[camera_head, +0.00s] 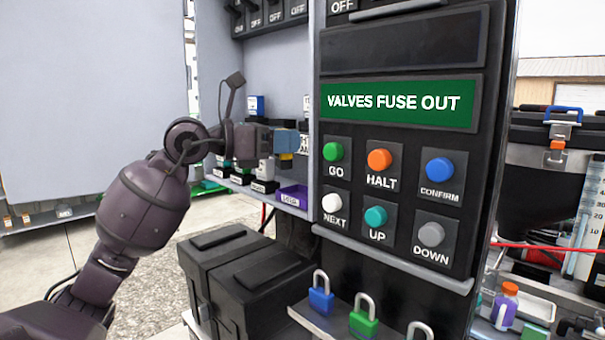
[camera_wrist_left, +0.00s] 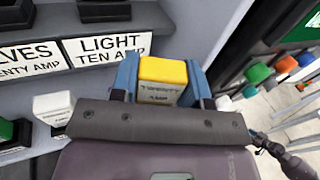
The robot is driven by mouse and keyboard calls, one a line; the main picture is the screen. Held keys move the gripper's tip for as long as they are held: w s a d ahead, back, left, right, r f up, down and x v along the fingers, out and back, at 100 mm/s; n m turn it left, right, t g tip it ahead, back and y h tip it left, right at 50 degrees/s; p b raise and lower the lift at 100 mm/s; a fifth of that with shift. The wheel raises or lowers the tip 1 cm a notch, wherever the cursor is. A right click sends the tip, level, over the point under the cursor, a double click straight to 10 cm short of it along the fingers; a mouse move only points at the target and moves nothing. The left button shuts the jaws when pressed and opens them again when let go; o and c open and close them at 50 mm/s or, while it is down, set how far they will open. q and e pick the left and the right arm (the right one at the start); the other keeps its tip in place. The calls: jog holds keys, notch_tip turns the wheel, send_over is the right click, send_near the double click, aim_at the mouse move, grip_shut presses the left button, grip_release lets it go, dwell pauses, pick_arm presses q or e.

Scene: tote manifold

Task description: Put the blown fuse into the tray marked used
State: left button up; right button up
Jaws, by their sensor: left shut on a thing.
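My left gripper (camera_head: 286,144) is shut on a yellow-topped fuse (camera_wrist_left: 163,75) and holds it between its blue fingers. The fuse's pale face reads "TWENTY AMP" in the left wrist view, and a bit of its yellow shows in the head view (camera_head: 285,157). I cannot tell from its look whether it is blown. A small purple tray (camera_head: 292,193) stands on the shelf below the gripper, with a label too small to read surely. The gripper is above the tray and apart from it.
A panel (camera_head: 398,103) reading "VALVES FUSE OUT" stands just right of the gripper, with several coloured buttons below. Black and white holders line the shelf left of the purple tray. Black cases (camera_head: 245,270) stand below.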

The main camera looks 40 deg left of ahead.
pick_arm(q)
jog(key=shift+w+d+f, duration=0.1)
jog(key=shift+w+f, duration=0.55)
jog(key=shift+f, duration=0.45)
jog(key=shift+w+f, duration=0.7)
jog(key=shift+f, duration=0.4)
jog(key=shift+w+d+f, duration=0.1)
jog(key=shift+w+f, duration=0.55)
jog(key=shift+f, duration=0.45)
jog(key=shift+w+f, duration=0.2)
jog(key=shift+w, duration=0.2)
jog(key=shift+f, duration=0.1)
jog(key=shift+f, duration=0.15)
jog(key=o, duration=0.9)
